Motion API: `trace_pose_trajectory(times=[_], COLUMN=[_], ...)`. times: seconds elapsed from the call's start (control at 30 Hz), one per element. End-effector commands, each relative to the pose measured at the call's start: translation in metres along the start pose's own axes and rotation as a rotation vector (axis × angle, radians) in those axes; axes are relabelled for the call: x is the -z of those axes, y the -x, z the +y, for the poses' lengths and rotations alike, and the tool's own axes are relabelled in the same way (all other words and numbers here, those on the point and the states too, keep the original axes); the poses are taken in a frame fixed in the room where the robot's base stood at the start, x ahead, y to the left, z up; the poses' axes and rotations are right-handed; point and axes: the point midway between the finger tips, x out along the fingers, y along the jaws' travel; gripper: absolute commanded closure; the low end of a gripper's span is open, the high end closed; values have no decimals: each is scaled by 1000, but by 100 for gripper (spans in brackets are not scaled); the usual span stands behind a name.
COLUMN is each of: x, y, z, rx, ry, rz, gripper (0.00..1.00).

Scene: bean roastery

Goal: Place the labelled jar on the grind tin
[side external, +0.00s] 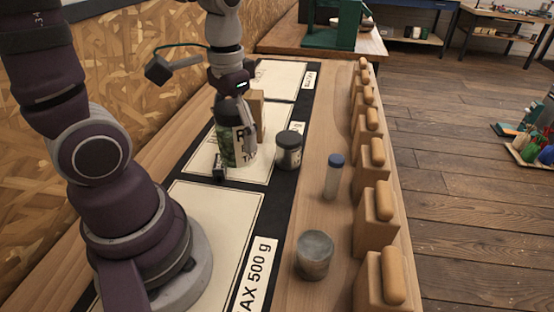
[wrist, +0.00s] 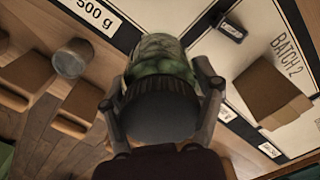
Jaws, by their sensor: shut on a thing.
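The labelled jar (side external: 238,148) has a dark lid, a green picture and a white label with black letters. My gripper (side external: 235,100) is shut on it near its lid and holds it upright, apparently above the middle cream sheet. In the wrist view the jar (wrist: 160,60) fills the middle, lid toward the camera, between the fingers of my gripper (wrist: 162,95). A plain grey tin (side external: 314,256) stands on the wood near the front and also shows in the wrist view (wrist: 73,58). A dark lidded tin (side external: 289,151) stands right of the jar. I cannot tell which is the grind tin.
A blue-capped vial (side external: 334,176) stands between the two tins. A brown box (side external: 257,112) is behind the jar, and a small black object (side external: 219,168) lies below it. Wooden blocks with rounded tops (side external: 375,215) line the right bench edge. The near cream sheet (side external: 210,235) is clear.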

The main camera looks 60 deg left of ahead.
Motion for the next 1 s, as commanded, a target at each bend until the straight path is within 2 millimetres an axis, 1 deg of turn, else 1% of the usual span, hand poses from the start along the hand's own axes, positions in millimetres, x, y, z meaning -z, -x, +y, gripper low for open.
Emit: trace_pose_trajectory(times=[0.03,0.1,0.17,0.27,0.3,0.5,0.6,0.7,0.8,0.93,0.97,1.0], x=[0,0,7,32,44,98,120,138,149,157,158,157], y=[1,2,1,-2,-3,-9,-11,-13,-13,-14,-17,-27], z=[-8,-14,-17,-20,-22,-27,-30,-32,-33,-34,-34,-34], rx=[0,-1,-1,-1,-1,-1,-1,-1,-1,-1,-1,-1], ry=[59,107,125,126,125,122,121,120,120,120,120,120], rz=[0,-1,-2,-4,-3,-3,-2,-2,-3,-2,-3,-7], gripper=[75,75,75,75,75,75,75,75,75,75,75,75])
